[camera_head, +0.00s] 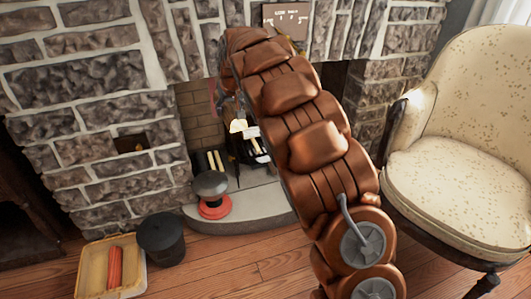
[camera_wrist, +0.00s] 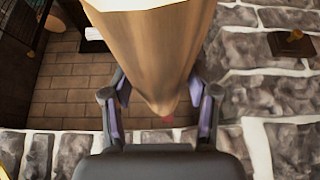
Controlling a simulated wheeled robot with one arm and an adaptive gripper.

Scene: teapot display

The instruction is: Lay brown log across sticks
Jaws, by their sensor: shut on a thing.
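In the wrist view my gripper (camera_wrist: 158,88) has its two fingers on either side of the brown log (camera_wrist: 150,55) and is shut on it. The log has a pale end near the top edge and tapers to a rounded end between the fingers. In the head view my arm hides most of the gripper; a pale piece (camera_head: 238,126) beside the arm may be the log's end. Pale sticks (camera_head: 215,160) show in the fireplace opening, left of my arm. Whether the log touches them cannot be told.
A grey-topped object with a red base (camera_head: 213,206) sits on the hearth (camera_head: 257,205). A black bucket (camera_head: 161,238) and a yellow tray (camera_head: 92,272) holding a red-orange piece (camera_head: 115,267) stand at lower left. A cream armchair (camera_head: 465,110) is at right. Stone walls (camera_head: 90,75) flank the opening.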

